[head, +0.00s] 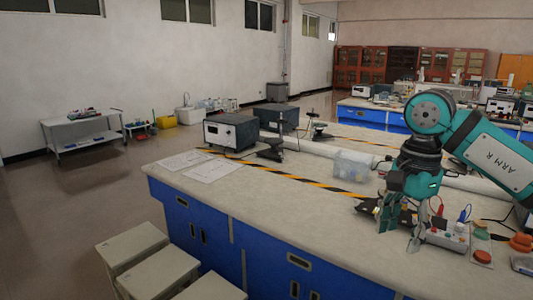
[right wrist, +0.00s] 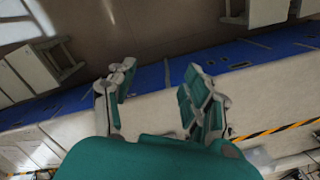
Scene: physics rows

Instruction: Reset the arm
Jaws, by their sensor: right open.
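My right arm (head: 498,165), teal and black, reaches in from the right in the head view and bends down at a round joint. My right gripper (head: 401,232) hangs over the right part of the long bench, pointing down. Its two fingers are apart with nothing between them. In the right wrist view the gripper (right wrist: 160,80) also shows open and empty, its fingers seen against the blue bench front and the floor. My left arm and left gripper are not in view.
The pale-topped bench (head: 270,195) has blue fronts. A clear plastic box (head: 352,165) and a dark instrument (head: 231,132) stand farther back. Stools (head: 132,243) stand at the front left.

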